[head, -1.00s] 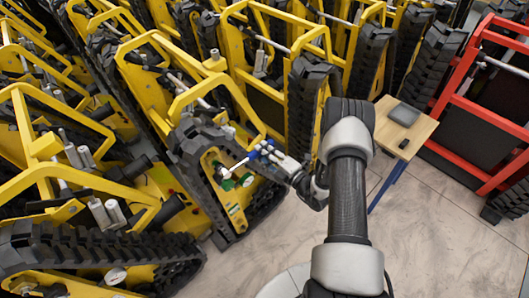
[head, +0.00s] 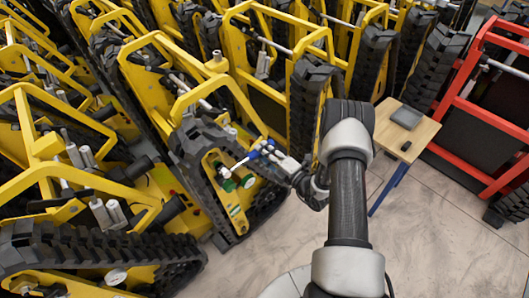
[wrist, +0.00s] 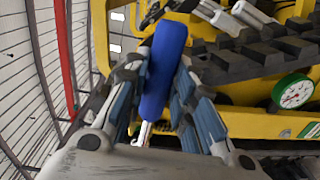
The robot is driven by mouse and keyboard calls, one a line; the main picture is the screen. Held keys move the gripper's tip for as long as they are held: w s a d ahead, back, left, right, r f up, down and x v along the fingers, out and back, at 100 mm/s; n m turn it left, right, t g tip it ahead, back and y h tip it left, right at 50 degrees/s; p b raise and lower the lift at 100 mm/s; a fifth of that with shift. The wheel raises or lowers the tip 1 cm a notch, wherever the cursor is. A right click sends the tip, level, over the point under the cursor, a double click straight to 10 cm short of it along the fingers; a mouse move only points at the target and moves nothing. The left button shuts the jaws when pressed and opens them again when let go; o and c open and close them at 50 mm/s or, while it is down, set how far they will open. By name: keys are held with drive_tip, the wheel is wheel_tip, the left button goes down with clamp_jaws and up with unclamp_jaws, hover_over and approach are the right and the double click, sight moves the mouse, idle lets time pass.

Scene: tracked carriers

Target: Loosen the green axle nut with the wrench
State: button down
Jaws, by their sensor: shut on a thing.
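My gripper (head: 280,160) is shut on a wrench (head: 256,151) with a blue handle. The handle also shows between the fingers in the wrist view (wrist: 163,75), with a short bright metal part below it near the palm. In the head view, the pale metal end of the wrench points left and down, to a small green part (head: 225,172) on the side of a yellow tracked carrier. This green part looks like the axle nut. The wrench end is at or very close to it; I cannot tell whether it is seated. The wrist view does not clearly show the nut.
A green-rimmed gauge (wrist: 294,92) sits on the carrier to the right in the wrist view. Yellow carriers with black tracks (head: 215,150) crowd the left and back. A small wooden table (head: 405,135) and a red rack (head: 480,110) stand right. The front floor is clear.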

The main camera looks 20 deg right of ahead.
drive_tip(key=shift+w, duration=0.15)
drive_tip(key=shift+w+a, duration=0.15)
drive_tip(key=shift+w, duration=0.1)
idle(0.3)
idle(0.4)
drive_tip(key=c, duration=1.8)
unclamp_jaws()
drive_tip(key=shift+c, duration=0.2)
clamp_jaws()
